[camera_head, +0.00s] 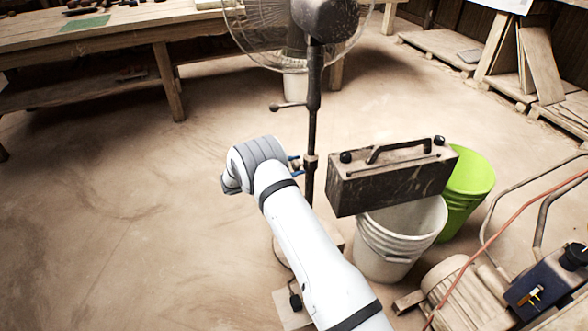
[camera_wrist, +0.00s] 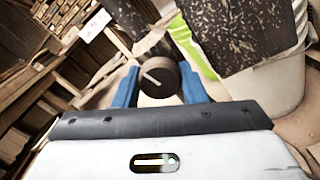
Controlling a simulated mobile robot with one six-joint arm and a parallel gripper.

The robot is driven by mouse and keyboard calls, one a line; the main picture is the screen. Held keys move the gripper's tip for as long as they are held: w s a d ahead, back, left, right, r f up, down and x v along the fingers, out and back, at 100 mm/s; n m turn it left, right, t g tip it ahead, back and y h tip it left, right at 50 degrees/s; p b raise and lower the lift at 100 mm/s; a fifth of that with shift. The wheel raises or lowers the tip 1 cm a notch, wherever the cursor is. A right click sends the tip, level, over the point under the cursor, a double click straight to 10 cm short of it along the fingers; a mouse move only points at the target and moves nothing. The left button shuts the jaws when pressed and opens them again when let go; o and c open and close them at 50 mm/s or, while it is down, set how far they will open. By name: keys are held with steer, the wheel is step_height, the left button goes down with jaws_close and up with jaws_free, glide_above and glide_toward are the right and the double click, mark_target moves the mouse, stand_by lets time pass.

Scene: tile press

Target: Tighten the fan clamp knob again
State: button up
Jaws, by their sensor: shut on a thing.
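The fan (camera_head: 313,75) stands on a thin dark pole, with its wire cage cut off at the top of the head view. A collar (camera_head: 311,161) sits on the pole beside my gripper (camera_head: 296,165), whose blue fingers reach it from the left. In the wrist view the dark round clamp knob (camera_wrist: 158,79), with a pale line across its face, sits between the two blue fingers of my gripper (camera_wrist: 160,88). The gripper is shut on the knob. The line slants up to the left.
A dusty dark case with a handle (camera_head: 390,180) stands right of the pole, above a white bucket (camera_head: 400,240). A green bucket (camera_head: 468,185) is behind. A machine with hoses (camera_head: 490,290) fills the lower right. A workbench (camera_head: 130,35) stands at the back left; the left floor is clear.

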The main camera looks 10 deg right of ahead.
steer(key=m+b, duration=0.3)
steer(key=m, duration=0.2)
steer(key=shift+f+m, duration=0.15)
steer(key=shift+m, duration=0.15)
steer(key=m+b, duration=0.3)
steer(key=m, duration=0.2)
steer(key=shift+m, duration=0.3)
steer(key=m, duration=0.4)
steer(key=shift+b, duration=0.4)
steer(key=shift+r+m, duration=0.2)
steer(key=shift+m, duration=2.5)
steer(key=o, duration=1)
